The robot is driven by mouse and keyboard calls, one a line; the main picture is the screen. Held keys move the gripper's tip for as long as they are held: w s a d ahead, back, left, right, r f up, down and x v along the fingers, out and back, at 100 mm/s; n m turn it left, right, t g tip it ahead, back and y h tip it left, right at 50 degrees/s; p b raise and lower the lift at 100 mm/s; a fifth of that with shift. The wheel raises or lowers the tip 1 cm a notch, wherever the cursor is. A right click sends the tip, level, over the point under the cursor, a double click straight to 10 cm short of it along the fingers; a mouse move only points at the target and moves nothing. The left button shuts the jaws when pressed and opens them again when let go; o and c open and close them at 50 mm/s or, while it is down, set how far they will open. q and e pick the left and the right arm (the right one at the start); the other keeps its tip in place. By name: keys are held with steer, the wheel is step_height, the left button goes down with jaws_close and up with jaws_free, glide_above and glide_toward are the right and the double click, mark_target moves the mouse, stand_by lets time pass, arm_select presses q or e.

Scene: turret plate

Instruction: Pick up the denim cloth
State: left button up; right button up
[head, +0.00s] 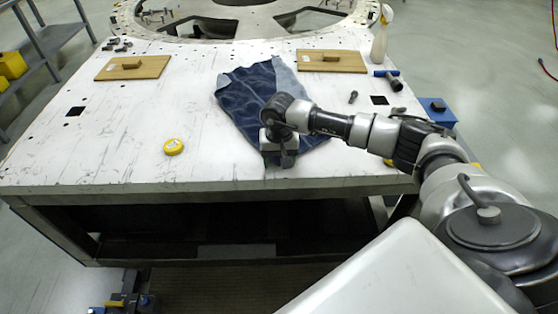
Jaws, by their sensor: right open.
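The denim cloth (248,95) is a dark blue, crumpled piece with a lighter strip on its right side. It lies flat on the white table (130,140), right of the middle of the top. My right gripper (279,163) points down over the cloth's near end, close to the table's front edge. It hides part of the cloth. It is open, and I cannot tell whether its fingers touch the cloth. My left gripper is not in view.
Two wooden boards with handles, a left one (132,67) and a right one (331,61), lie near the back. A spray bottle (380,38) and a blue-handled tool (389,78) are at the right. The left front is mostly clear.

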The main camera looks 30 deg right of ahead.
jaws_close()
stand_by(0.5)
step_height(320, 180, up, 12)
steer(key=p, duration=0.6)
step_height(320, 180, up, 45)
steer(key=p, duration=0.7)
stand_by(0.3)
steer(key=shift+w, duration=0.1)
